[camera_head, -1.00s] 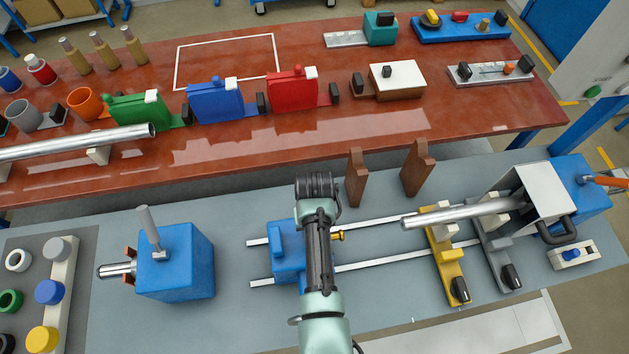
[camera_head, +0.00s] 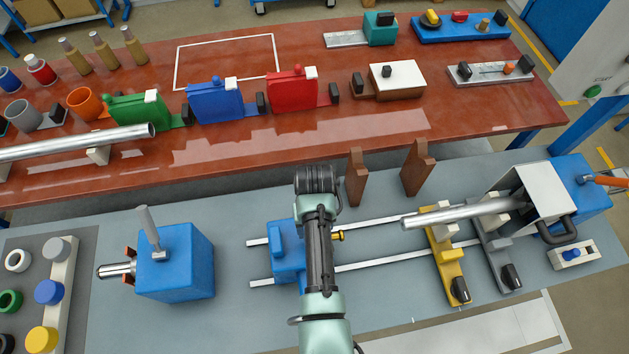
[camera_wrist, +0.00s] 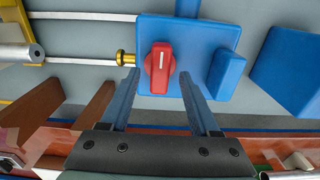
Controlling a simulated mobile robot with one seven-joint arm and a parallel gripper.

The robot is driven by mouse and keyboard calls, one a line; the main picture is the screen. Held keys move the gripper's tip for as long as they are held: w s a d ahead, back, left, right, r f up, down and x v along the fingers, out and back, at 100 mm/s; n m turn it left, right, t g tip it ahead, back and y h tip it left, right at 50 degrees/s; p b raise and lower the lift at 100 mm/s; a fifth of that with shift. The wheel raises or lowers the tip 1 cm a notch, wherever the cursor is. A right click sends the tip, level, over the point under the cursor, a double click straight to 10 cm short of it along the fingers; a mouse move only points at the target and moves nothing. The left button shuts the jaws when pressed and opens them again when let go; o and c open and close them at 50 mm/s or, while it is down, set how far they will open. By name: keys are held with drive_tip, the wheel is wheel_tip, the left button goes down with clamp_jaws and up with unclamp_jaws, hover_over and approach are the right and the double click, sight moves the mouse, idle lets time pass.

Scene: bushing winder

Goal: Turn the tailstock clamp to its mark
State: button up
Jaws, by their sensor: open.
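The tailstock is a blue block (camera_head: 285,266) on two pale rails in the head view, partly hidden by my arm. In the wrist view the tailstock (camera_wrist: 212,30) carries a red clamp handle (camera_wrist: 159,82) with a short white line on it. The handle's long end points down the picture, towards my palm. My gripper (camera_wrist: 158,77) is open, one finger on each side of the red handle, with visible gaps. Whether the fingers are level with the handle in depth, I cannot tell. I can make out no separate mark on the block. The head view hides the handle and fingertips.
A brass knob (camera_wrist: 125,58) sticks out of the tailstock beside one finger. Two brown upright pieces (camera_head: 417,168) stand behind the rails. A yellow support (camera_head: 447,262) bears a metal tube (camera_head: 465,211) at the right.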

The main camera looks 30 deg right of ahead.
wheel_tip(320, 180, up, 11)
drive_tip(key=b, duration=0.1)
drive_tip(key=shift+b, duration=0.4)
idle(0.3)
